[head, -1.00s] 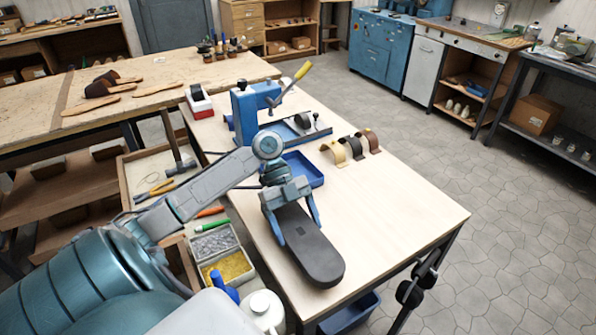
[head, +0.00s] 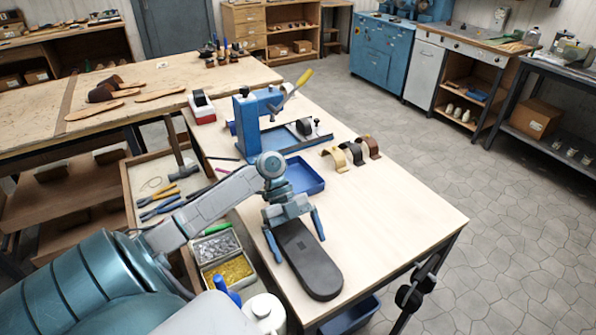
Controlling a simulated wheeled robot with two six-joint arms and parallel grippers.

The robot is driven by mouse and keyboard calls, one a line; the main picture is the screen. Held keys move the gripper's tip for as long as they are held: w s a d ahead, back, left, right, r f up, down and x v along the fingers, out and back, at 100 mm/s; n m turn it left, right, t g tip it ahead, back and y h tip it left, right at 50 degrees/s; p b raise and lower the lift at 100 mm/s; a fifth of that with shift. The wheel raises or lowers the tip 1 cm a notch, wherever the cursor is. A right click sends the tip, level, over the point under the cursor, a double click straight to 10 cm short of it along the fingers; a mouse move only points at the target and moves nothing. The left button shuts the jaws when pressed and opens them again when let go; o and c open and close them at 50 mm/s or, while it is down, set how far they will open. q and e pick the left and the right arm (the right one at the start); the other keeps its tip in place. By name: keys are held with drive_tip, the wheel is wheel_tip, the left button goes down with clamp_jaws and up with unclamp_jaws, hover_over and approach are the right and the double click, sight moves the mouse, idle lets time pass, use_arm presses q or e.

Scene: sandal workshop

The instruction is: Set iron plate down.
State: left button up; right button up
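The iron plate (head: 311,264) is dark, flat and sole-shaped. It lies on the front part of the pale workbench (head: 400,222), its rounded end toward the front edge. My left gripper (head: 295,238) is over the plate's far end, with one finger on each side of it. The fingers are spread wider than the plate, with a small gap visible at the right finger. The plate's far end is partly hidden under the gripper. My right gripper is not in view.
A blue tray (head: 302,176) and a blue lever press (head: 247,125) stand behind the gripper. Several curved straps (head: 354,151) lie at the bench's right edge. The bench right of the plate is clear.

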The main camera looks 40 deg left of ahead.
use_arm(q)
drive_tip(key=shift+w+a+r, duration=0.15)
drive_tip(key=shift+a+r, duration=0.15)
drive_tip(key=shift+a, duration=0.15)
drive_tip(key=b+v, duration=0.4)
drive_tip(key=v, duration=0.6)
drive_tip(key=shift+w+r, duration=0.1)
drive_tip(key=shift+r, duration=0.05)
drive_tip(key=shift+a+r, duration=0.25)
drive_tip(key=shift+r, duration=0.1)
